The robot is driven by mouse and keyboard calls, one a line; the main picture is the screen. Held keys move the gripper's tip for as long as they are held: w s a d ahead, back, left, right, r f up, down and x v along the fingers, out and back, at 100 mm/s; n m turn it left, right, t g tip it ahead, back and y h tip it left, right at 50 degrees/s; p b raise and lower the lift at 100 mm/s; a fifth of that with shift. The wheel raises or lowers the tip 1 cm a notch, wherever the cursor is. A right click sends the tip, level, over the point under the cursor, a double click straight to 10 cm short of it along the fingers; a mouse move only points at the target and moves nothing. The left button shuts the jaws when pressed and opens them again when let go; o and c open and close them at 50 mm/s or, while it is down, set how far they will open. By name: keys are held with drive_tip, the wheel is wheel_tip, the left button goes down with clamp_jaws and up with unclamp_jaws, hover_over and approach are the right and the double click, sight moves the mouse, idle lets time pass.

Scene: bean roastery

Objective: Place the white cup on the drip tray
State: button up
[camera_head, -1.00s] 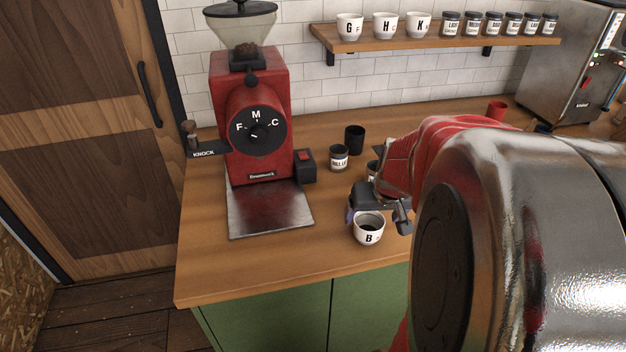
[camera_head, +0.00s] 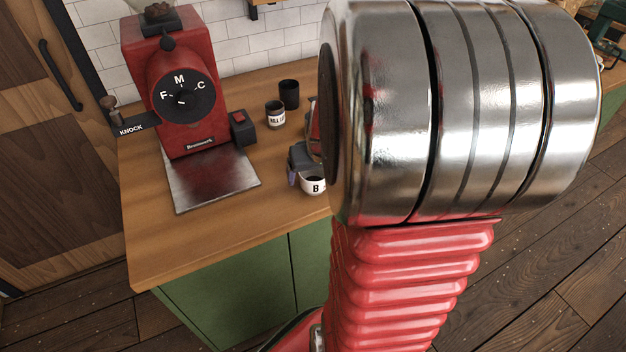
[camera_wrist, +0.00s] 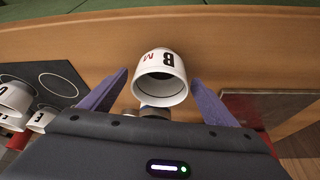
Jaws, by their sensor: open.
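The white cup (camera_head: 314,187), marked B, is near the counter's front edge, right of the red grinder. In the wrist view the white cup (camera_wrist: 160,82) shows its open mouth and the letters B and M. My gripper (camera_wrist: 158,78) is open, with one purple finger on each side of the cup and gaps visible. In the head view my gripper (camera_head: 305,165) is at the cup, largely hidden behind my arm. A flat metal plate (camera_head: 212,182) lies before the grinder; I cannot tell whether it is the drip tray.
The red grinder (camera_head: 170,95) stands behind the plate, with a knock holder (camera_head: 130,127) at its left. A labelled jar (camera_head: 275,115) and black cup (camera_head: 289,94) stand behind my gripper. More white cups (camera_wrist: 14,98) and a dark panel with rings (camera_wrist: 45,82) show in the wrist view.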

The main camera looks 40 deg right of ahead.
drive_tip(key=shift+c, duration=0.6)
drive_tip(key=c, duration=1.3)
drive_tip(key=shift+o, duration=0.2)
drive_tip(key=shift+r, duration=0.15)
wheel_tip(320, 180, up, 10)
